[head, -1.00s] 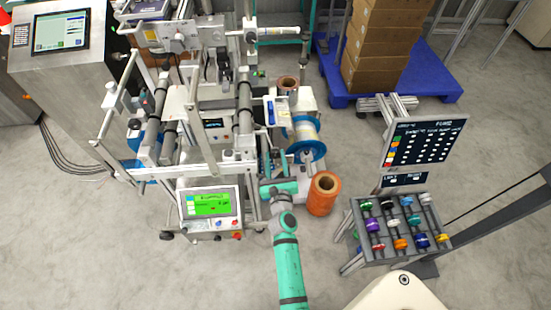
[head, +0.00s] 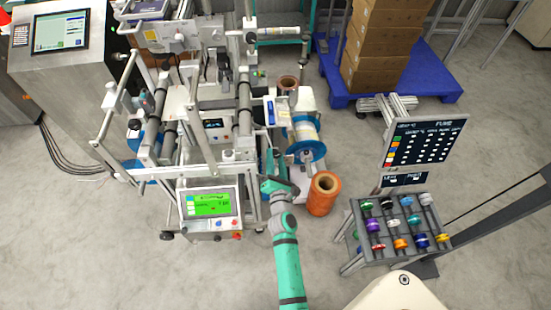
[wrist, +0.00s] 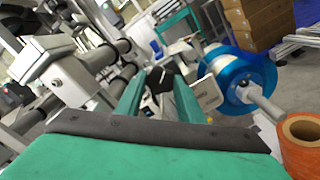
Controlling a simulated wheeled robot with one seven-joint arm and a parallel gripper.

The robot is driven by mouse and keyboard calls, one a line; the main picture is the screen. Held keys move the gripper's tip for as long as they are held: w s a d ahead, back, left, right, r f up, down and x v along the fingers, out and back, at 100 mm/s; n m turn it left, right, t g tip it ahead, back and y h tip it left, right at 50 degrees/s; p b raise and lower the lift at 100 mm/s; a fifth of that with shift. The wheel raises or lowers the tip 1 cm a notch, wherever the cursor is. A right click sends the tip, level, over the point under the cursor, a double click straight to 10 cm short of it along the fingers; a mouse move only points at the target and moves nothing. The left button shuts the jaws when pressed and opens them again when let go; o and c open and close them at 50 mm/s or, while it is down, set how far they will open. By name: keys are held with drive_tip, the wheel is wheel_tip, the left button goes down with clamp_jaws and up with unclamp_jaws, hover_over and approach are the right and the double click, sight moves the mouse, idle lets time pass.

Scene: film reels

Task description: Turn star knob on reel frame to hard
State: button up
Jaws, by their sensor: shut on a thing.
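The reel frame (head: 245,130) is a grey machine of rollers, bars and posts in the head view. My gripper (head: 269,164) is at its right side, low down, between the green-screen box and the orange roll. In the wrist view my gripper's two green fingers (wrist: 157,88) reach forward and are shut on a small dark part, which I take to be the star knob (wrist: 158,84). The fingers hide most of it, and its shape and setting cannot be read. In the head view the knob is hidden by my wrist and fingers.
A blue-flanged reel (head: 305,148) is close to the right of my gripper, with an orange roll (head: 322,194) on the floor below it. A control box with a green screen (head: 208,204) is at left. A rack of coloured spools (head: 400,228) stands further right.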

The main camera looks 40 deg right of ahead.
drive_tip(key=m, duration=0.5)
drive_tip(key=shift+m, duration=0.3)
drive_tip(key=m, duration=1)
drive_tip(key=shift+m, duration=0.4)
drive_tip(key=m, duration=0.5)
drive_tip(key=shift+m, duration=0.3)
drive_tip(key=m, duration=0.5)
drive_tip(key=shift+s, duration=0.1)
drive_tip(key=m, duration=0.4)
drive_tip(key=shift+m, duration=0.4)
drive_tip(key=m, duration=0.5)
drive_tip(key=shift+f, duration=0.1)
drive_tip(key=shift+m, duration=2.8)
